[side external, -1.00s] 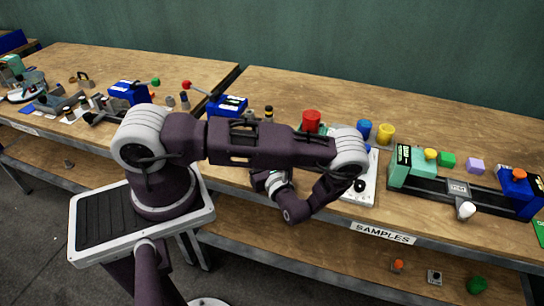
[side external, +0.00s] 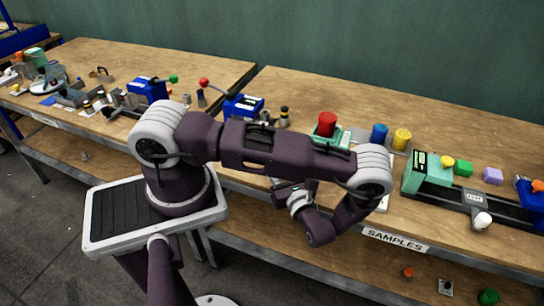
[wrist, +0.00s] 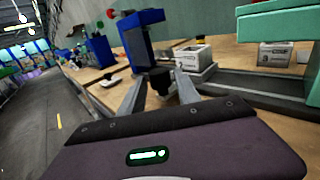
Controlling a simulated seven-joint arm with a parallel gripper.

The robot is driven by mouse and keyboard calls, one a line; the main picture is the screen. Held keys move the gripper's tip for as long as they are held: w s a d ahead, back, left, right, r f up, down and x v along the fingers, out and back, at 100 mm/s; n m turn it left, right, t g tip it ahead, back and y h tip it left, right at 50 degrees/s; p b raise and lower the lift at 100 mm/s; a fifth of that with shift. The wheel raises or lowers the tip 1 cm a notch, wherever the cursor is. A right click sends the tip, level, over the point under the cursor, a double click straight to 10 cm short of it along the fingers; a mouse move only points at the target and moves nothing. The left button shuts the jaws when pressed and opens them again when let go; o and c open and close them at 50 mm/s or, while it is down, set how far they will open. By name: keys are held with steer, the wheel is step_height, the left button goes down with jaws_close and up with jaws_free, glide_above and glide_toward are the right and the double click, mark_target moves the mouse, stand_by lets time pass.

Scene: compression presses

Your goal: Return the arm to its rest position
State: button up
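My arm reaches across the front edge of the sample bench in the side view, folded down at the elbow. Its end is low in front of the bench, and the fingertips are hidden there behind my arm links. In the wrist view my gripper (wrist: 160,76) shows two grey fingers spread apart. A dark knob-like object (wrist: 160,86) shows between them, and I cannot tell how far beyond them it is. Nothing appears clamped.
A green-and-black press (side external: 428,175) is at right. A blue press (side external: 243,107) is behind. Open floor (side external: 42,225) lies at left.

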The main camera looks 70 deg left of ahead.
steer(key=shift+d, duration=0.6)
steer(key=s+d+r+n+t+h, duration=0.2)
steer(key=d+r+n+h, duration=0.3)
steer(key=r, duration=0.6)
steer(key=s+d+r+n+t+h, duration=0.1)
steer(key=s+d+r+n+h, duration=0.4)
steer(key=r, duration=0.6)
steer(key=s+d+r+n+t+h, duration=0.2)
steer(key=s+d+r+n+h, duration=0.2)
steer(key=d+r+n+h, duration=0.2)
step_height(320, 180, up, 5)
steer(key=shift+s+f+n+t+h, duration=0.15)
steer(key=shift+n+t+h, duration=0.15)
steer(key=shift+n+h, duration=0.7)
steer(key=shift+d, duration=0.1)
